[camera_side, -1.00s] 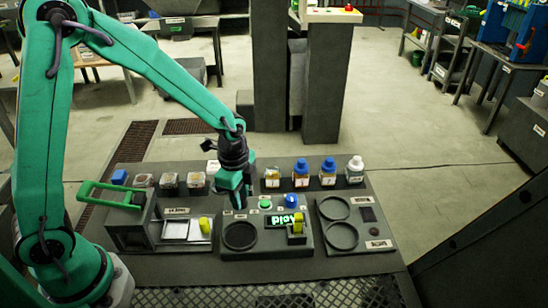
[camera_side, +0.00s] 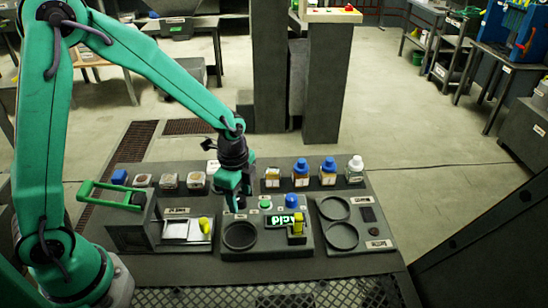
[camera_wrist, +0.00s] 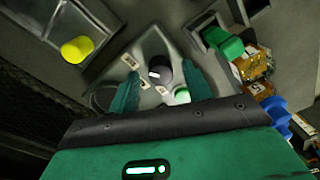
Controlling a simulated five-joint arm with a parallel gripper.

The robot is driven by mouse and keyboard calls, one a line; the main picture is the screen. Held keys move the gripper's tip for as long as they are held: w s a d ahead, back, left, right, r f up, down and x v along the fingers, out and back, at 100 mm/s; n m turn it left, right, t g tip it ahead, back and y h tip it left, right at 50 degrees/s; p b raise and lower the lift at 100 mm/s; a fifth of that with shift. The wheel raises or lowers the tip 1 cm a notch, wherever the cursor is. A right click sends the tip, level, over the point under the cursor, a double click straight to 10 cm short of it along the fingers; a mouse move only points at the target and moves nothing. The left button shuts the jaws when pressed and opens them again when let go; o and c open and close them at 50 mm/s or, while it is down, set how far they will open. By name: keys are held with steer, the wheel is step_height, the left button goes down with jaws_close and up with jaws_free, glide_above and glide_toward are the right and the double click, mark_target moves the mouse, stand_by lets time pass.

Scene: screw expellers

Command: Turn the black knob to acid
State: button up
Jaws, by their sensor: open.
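The black knob (camera_wrist: 160,73) stands on the grey control panel, with a white mark on its top and small white labels around it. My gripper (camera_wrist: 160,88) is open, one finger on each side of the knob; whether either finger touches it I cannot tell. In the side view my gripper (camera_side: 238,202) is low over the panel's left part and mostly hides the knob. The panel's display (camera_side: 284,219) shows "acid" in green letters.
A green button (camera_side: 266,203) and a blue knob (camera_side: 291,200) sit right of my gripper. Blue-capped bottles (camera_side: 328,172) and jars (camera_side: 196,181) line the back. A green handle (camera_side: 100,190) is at left.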

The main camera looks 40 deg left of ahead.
mark_target(239, 199)
steer(key=shift+s+r, duration=0.15)
steer(key=shift+r, duration=3.7)
steer(key=shift+s+a+r, duration=0.15)
steer(key=shift+r, duration=0.25)
steer(key=s+a+r+n+t, duration=0.2)
steer(key=s+a+r+n, duration=0.1)
steer(key=s+r+n, duration=0.3)
steer(key=s+a+r+n+t, duration=0.3)
steer(key=s+r+n, duration=0.2)
steer(key=s+n, duration=0.3)
steer(key=shift+r, duration=0.4)
steer(key=shift+s, duration=0.1)
